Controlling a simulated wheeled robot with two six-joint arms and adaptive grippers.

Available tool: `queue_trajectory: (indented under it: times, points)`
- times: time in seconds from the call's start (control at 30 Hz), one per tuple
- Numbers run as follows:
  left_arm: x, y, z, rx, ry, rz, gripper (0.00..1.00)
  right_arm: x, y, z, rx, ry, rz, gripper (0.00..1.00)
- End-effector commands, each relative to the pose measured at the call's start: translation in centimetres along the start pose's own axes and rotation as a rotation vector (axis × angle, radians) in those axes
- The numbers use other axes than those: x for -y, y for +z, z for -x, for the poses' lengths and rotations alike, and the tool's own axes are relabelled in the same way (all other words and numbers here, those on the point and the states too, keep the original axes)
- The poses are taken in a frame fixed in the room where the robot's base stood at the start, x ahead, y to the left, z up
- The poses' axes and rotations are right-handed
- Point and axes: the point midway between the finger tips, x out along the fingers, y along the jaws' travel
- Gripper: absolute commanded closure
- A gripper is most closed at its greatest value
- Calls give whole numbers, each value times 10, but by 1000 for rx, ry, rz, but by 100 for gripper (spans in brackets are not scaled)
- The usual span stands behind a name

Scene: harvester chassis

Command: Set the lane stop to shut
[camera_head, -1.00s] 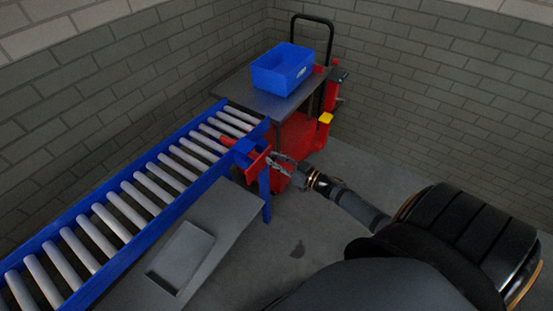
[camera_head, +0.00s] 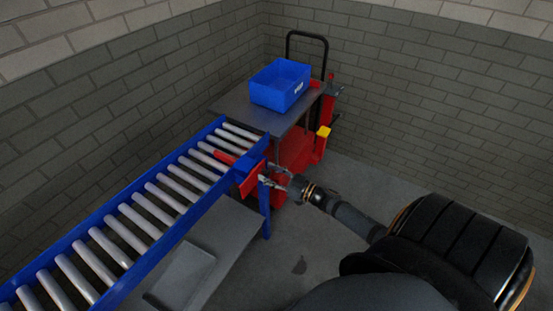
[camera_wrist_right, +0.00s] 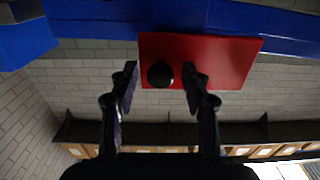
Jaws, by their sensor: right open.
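The lane stop is on the near side of the roller conveyor, close to its far end. It has a blue housing (camera_head: 246,167), a red bar (camera_head: 227,158) reaching over the rollers, and a red plate (camera_head: 253,181) facing my right arm. In the right wrist view the red plate (camera_wrist_right: 215,62) carries a round black knob (camera_wrist_right: 160,74). My right gripper (camera_head: 266,174) is open beside the plate. In the wrist view its fingers (camera_wrist_right: 160,88) stand on either side of the knob with gaps; contact is not visible. My left gripper is not in view.
The blue-framed roller conveyor (camera_head: 135,282) runs from lower left to a grey-topped cart (camera_head: 235,99) bearing a blue bin (camera_head: 280,85). A grey shelf (camera_head: 228,232) lies below the conveyor's near side. Floor to the right is mostly clear.

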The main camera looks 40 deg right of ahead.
Motion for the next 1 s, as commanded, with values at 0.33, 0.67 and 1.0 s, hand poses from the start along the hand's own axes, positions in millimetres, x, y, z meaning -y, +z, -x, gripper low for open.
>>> queue_trajectory:
  times: [0.33,0.67,1.0]
  points:
    - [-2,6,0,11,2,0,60,1,2,77,6,-4,0,53]
    - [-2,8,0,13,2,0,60,0,0,115,1,-1,-1,53]
    - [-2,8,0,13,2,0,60,0,0,116,0,0,0,53]
